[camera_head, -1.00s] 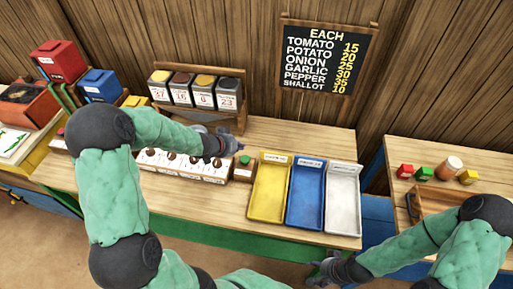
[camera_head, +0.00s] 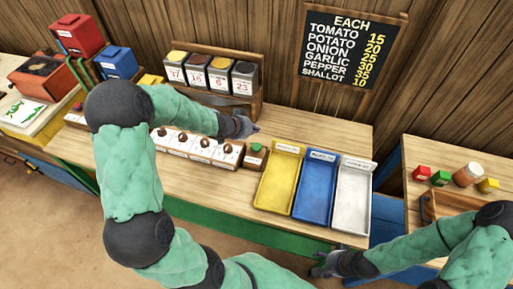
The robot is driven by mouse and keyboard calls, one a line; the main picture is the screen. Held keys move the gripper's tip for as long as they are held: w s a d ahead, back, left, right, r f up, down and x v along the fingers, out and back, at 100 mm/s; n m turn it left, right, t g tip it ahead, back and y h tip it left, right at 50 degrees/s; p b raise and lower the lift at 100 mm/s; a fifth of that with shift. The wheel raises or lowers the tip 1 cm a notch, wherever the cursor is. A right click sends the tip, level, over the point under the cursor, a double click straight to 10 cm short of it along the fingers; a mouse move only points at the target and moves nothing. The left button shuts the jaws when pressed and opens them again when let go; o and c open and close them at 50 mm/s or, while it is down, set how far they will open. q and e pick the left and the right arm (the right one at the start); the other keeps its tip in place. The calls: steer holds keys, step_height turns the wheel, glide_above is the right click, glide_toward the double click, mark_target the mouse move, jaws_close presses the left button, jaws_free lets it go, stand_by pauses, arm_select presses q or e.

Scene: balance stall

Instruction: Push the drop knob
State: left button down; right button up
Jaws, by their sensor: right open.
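A small wooden block with a green knob (camera_head: 256,148) stands at the right end of a row of white labelled boxes with brown knobs (camera_head: 204,143). A red knob (camera_head: 77,106) shows at the row's left end. The labels are too small to read, so I cannot tell which is the drop knob. My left gripper (camera_head: 246,127) hangs just behind and left of the green knob, seemingly apart from it; its fingers are too small to read. My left arm hides part of the row. My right gripper (camera_head: 320,266) is open and empty, low at the table's front edge.
Yellow (camera_head: 274,190), blue (camera_head: 313,197) and white (camera_head: 353,198) trays lie right of the green knob. A rack of numbered canisters (camera_head: 208,75) stands behind my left forearm. A price board (camera_head: 350,48) hangs on the wall. A side table (camera_head: 440,155) holds small coloured blocks.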

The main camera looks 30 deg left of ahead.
arm_select(q)
steer(key=b, duration=0.6)
glide_above(257, 144)
steer(key=s, duration=0.2)
steer(key=f, duration=0.6)
steer(key=shift+w+a, duration=0.15)
steer(key=shift+w, duration=0.05)
steer(key=shift+f+b, duration=0.45)
steer(key=shift+f, duration=0.2)
steer(key=shift+f, duration=0.1)
steer(key=shift+f, duration=0.3)
steer(key=shift+f+b, duration=0.75)
steer(key=shift+f, duration=0.05)
stand_by(0.9)
steer(key=shift+r, duration=0.1)
steer(key=shift+r+p, duration=1.15)
steer(key=shift+p, duration=0.2)
step_height(257, 144, up, 5)
steer(key=p, duration=0.5)
steer(key=shift+p, duration=0.3)
